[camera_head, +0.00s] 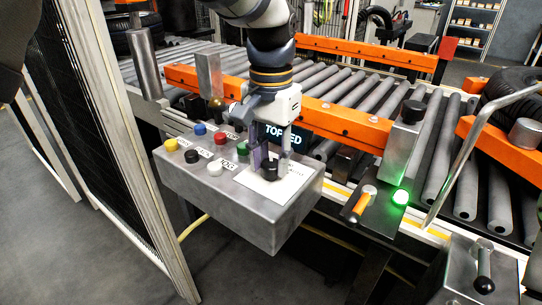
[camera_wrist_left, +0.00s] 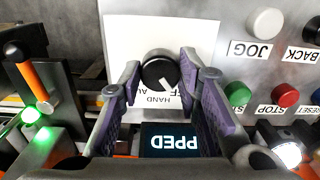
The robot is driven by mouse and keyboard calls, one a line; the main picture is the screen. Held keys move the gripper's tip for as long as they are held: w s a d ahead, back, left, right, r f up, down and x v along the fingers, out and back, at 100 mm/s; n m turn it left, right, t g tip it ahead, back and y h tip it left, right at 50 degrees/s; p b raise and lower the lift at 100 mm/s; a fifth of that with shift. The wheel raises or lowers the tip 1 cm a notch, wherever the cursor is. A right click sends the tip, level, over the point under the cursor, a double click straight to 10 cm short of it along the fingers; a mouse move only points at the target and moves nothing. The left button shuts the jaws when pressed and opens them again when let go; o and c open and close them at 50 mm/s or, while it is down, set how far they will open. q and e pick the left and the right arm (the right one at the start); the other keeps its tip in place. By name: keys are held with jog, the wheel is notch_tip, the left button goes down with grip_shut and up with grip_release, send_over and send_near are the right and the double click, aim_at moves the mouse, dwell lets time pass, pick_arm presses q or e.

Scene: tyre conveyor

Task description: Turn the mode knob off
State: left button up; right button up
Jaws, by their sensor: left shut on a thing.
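The mode knob (camera_head: 269,172) is a round black knob on a white label plate (camera_head: 288,185) at the right end of the grey control box (camera_head: 262,234). In the left wrist view the knob (camera_wrist_left: 160,72) has a white pointer mark on its lower right side, toward the printed labels. HAND is readable there; the other labels are partly covered. My left gripper (camera_head: 271,165) reaches down from above and is shut on the knob, with one finger on each side in the wrist view (camera_wrist_left: 160,78). My right gripper is not in view.
Coloured push buttons, such as a yellow one (camera_head: 171,145) and a white one (camera_head: 215,169), sit left of the knob. A display (camera_head: 300,138) stands behind it. A lever with an orange grip (camera_head: 361,206) and a lit green lamp (camera_head: 401,197) are to the right. The roller conveyor (camera_head: 440,150) runs behind.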

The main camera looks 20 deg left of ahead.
aim_at(271, 163)
pick_arm(q)
jog(key=shift+n, duration=0.8)
jog(key=o, duration=1.1)
jog(key=shift+o, duration=0.2)
notch_tip(271, 163, up, 12)
